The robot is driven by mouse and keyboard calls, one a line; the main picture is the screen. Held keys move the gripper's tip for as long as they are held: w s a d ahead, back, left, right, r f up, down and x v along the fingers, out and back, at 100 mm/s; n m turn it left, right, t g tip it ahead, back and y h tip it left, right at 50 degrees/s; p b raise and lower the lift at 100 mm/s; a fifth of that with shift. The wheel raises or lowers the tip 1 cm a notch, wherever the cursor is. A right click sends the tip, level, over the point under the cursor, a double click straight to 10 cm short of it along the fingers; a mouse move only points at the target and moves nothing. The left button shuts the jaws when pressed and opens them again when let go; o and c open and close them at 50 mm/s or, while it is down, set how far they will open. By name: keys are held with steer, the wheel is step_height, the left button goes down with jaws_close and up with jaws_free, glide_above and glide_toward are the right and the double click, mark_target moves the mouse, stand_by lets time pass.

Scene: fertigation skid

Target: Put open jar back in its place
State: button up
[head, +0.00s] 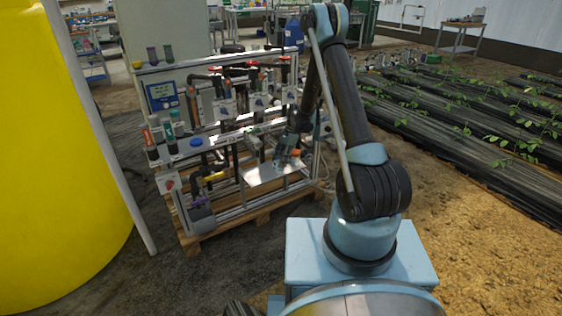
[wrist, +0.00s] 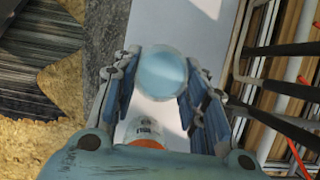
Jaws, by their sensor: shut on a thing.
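My gripper (wrist: 160,82) is shut on a round, pale blue, translucent thing, which I take to be the open jar (wrist: 160,70). In the wrist view the jar sits between the two fingertips, over a pale metal shelf (wrist: 185,20). I cannot tell whether the jar touches the shelf. A second container with a white label and orange part (wrist: 145,130) shows just below the jar, between the fingers. In the head view my gripper (head: 284,162) is low at the skid's right side, above the shelf (head: 262,175); the held jar is hard to make out there.
The skid's metal frame (head: 245,197) stands on a wooden pallet (head: 230,228), with pipes and bottles inside it. Dark pipes (wrist: 285,88) are close on the right in the wrist view. A yellow tank (head: 60,160) stands at the left.

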steer(key=o, duration=1.2)
steer(key=shift+r, duration=0.1)
steer(key=v, duration=1.2)
steer(key=s+d+r+n+t+h, duration=0.1)
steer(key=s+d+r+n, duration=0.1)
steer(key=s+d+r, duration=0.35)
steer(key=s+d+r+n+t, duration=0.1)
steer(key=s+d+r, duration=0.1)
steer(key=s+r, duration=0.6)
steer(key=s+d+r+n+t+h, duration=0.1)
steer(key=s+d+r+n, duration=0.1)
steer(key=s+d+r, duration=0.35)
steer(key=s+d+f+n, duration=0.1)
steer(key=s+d+n, duration=0.1)
steer(key=s, duration=0.6)
steer(key=s+d+f+n+t+h, duration=0.1)
steer(key=s+d+n, duration=0.1)
steer(key=s, duration=0.6)
steer(key=s+d+f+n, duration=0.1)
steer(key=s+d+n, duration=0.1)
steer(key=s, duration=0.7)
steer(key=shift+d+f+t+h, duration=0.15)
steer(key=shift+d+t+h, duration=0.25)
steer(key=shift+d, duration=0.15)
